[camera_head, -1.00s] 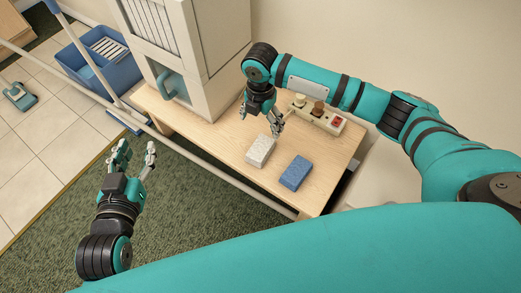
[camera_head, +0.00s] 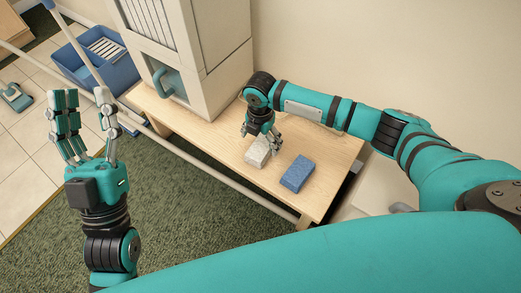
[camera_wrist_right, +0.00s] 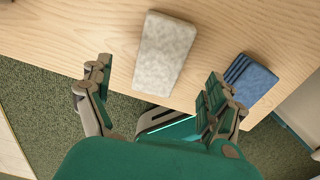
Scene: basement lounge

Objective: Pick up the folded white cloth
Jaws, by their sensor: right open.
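The folded white cloth (camera_head: 258,151) lies flat on the small wooden table, and my right gripper (camera_head: 262,138) is over its far end in the head view. In the right wrist view the white cloth (camera_wrist_right: 165,52) lies ahead of the open fingers of my right gripper (camera_wrist_right: 157,88), roughly centred between them. Nothing is between the fingers; whether they touch the cloth cannot be told. My left gripper (camera_head: 85,125) is open and empty, above the floor left of the table.
A folded blue cloth (camera_head: 297,173) lies just right of the white one; it also shows in the wrist view (camera_wrist_right: 248,80). A beige cabinet (camera_head: 205,75) stands on the table (camera_head: 215,137). A rail (camera_head: 225,178) runs along the table's front. A blue bucket (camera_head: 95,65) stands at left.

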